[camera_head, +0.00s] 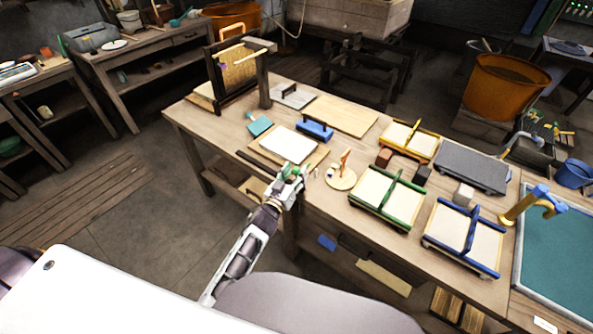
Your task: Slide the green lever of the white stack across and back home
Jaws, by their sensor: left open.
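The white stack (289,143) lies flat on a wooden board near the front left edge of the workbench. My left gripper (289,175) is at the near side of that board, by the bench's front edge. It is open. A small green part (283,168), which looks like the green lever, shows at the gripper's fingers. The fingers partly hide it, and I cannot tell whether they touch it. My right gripper is not in view.
A round wooden piece with an upright peg (341,179) stands close to the right of my gripper. Green (382,222), blue (436,244) and yellow-framed moulds (408,153) stand further right. A blue block (316,130) and a teal tool (260,125) lie behind. An upright frame (236,70) stands at the back left.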

